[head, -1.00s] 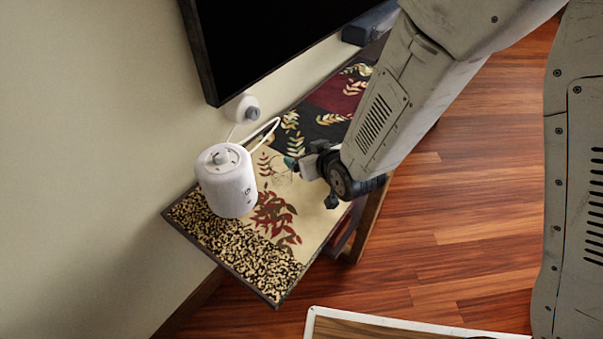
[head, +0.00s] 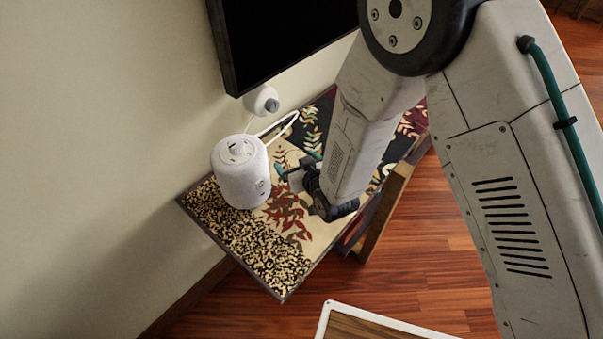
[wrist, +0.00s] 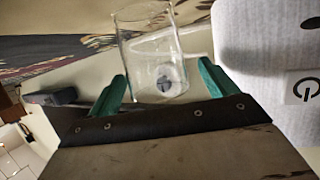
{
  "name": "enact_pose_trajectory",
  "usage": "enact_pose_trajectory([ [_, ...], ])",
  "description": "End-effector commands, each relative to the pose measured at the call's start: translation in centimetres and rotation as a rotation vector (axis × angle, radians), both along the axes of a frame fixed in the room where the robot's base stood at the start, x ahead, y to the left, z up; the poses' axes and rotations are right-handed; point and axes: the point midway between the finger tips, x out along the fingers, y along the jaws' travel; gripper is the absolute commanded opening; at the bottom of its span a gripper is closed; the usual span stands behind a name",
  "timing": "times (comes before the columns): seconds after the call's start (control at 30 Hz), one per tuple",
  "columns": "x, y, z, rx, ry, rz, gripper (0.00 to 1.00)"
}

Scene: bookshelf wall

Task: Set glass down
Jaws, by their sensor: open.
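The clear glass (wrist: 150,40) shows in the wrist view, its upper end in the picture against the patterned tabletop (wrist: 60,58). My gripper (wrist: 163,70) has its green fingers spread apart, one toward each side of the glass, with gaps showing. I cannot tell how far the glass sits between the fingertips. In the head view my gripper (head: 298,168) is low over the patterned table (head: 250,238), right of the white cylinder. I cannot make out the glass there; my gripper and arm cover much of that spot.
The white cylindrical device (head: 240,175) stands close left of my gripper; it also shows in the wrist view (wrist: 265,60). A white cable runs to a round wall fitting (head: 262,100). A dark screen (head: 275,40) hangs above. The table's front left corner is clear.

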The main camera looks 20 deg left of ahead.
Motion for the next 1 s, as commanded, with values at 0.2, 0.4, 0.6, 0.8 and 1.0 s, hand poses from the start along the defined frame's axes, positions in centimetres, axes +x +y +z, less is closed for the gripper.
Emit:
enact_pose_trajectory([
  [0.2,0.4,0.3,-0.2,-0.001,0.001,0.0,0.85],
  [0.4,0.4,0.3,-0.2,-0.001,0.001,0.0,0.54],
  [0.6,0.4,0.3,-0.2,0.0,0.0,-0.001,0.27],
  [0.8,0.4,0.3,-0.1,0.0,0.0,-0.001,0.27],
  [1.0,0.4,0.4,1.0,0.002,-0.002,-0.001,0.27],
])
